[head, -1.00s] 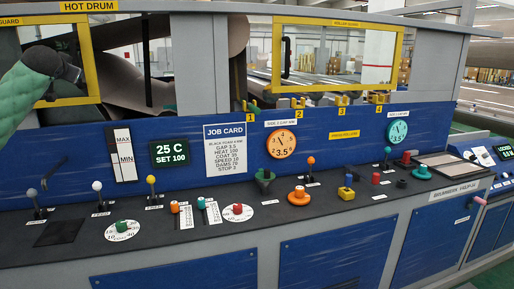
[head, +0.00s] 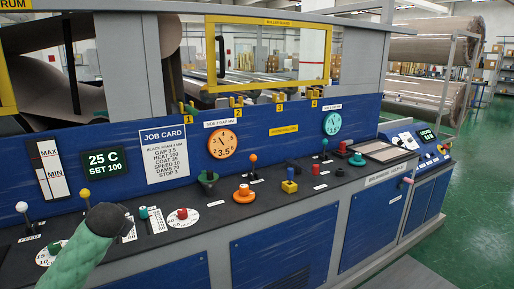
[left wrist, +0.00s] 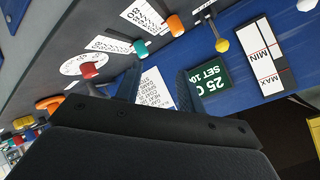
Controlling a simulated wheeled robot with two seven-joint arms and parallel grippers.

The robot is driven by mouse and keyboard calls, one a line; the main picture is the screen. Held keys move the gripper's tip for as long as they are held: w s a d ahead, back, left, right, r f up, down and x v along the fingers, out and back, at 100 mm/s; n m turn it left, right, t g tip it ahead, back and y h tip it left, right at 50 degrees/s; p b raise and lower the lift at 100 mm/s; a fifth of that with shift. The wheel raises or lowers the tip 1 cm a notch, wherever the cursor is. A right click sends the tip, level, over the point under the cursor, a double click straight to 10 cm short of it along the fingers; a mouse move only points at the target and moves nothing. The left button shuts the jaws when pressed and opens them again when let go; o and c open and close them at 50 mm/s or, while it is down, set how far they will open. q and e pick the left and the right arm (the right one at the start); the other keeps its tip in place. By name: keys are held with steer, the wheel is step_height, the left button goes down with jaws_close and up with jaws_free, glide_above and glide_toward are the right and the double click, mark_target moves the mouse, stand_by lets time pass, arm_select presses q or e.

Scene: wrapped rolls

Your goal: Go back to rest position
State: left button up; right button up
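My left gripper (head: 108,219) hangs at the lower left of the head view, at the end of my green arm, in front of the console's left part. In the left wrist view, its two dark fingers (left wrist: 158,86) stand apart with nothing visible between them, framing part of the job card. My right gripper is in neither view. The control console (head: 330,192) has a dark top with levers, knobs and buttons. The green arm hides part of a dial and slider scales there.
The job card (head: 166,151), the 25 C display (head: 104,161) and two round gauges (head: 222,143) are on the blue panel. A yellow-framed window (head: 326,52) is above. Green floor (head: 471,195) is open at right.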

arm_select(q)
steer(key=s+d+f+g+h, duration=0.2)
steer(key=s+d+f, duration=0.75)
steer(key=f, duration=0.35)
steer(key=s+d+f+g+h, duration=0.2)
steer(key=s+d+f, duration=0.75)
steer(key=f, duration=0.35)
steer(key=s+d+f+g, duration=0.1)
steer(key=s+d+f, duration=0.2)
steer(key=s+f, duration=0.2)
steer(key=s+d+f+n+g+h, duration=0.1)
steer(key=s+d+f, duration=0.3)
steer(key=s, duration=0.7)
steer(key=s+d+f+g+h, duration=0.1)
steer(key=s+d+f+g, duration=0.1)
steer(key=s+f, duration=0.3)
steer(key=s+d, duration=0.1)
steer(key=s, duration=0.2)
steer(key=shift+s+d+f+g, duration=0.15)
steer(key=shift+s+f+g, duration=0.1)
steer(key=shift+f+g, duration=0.15)
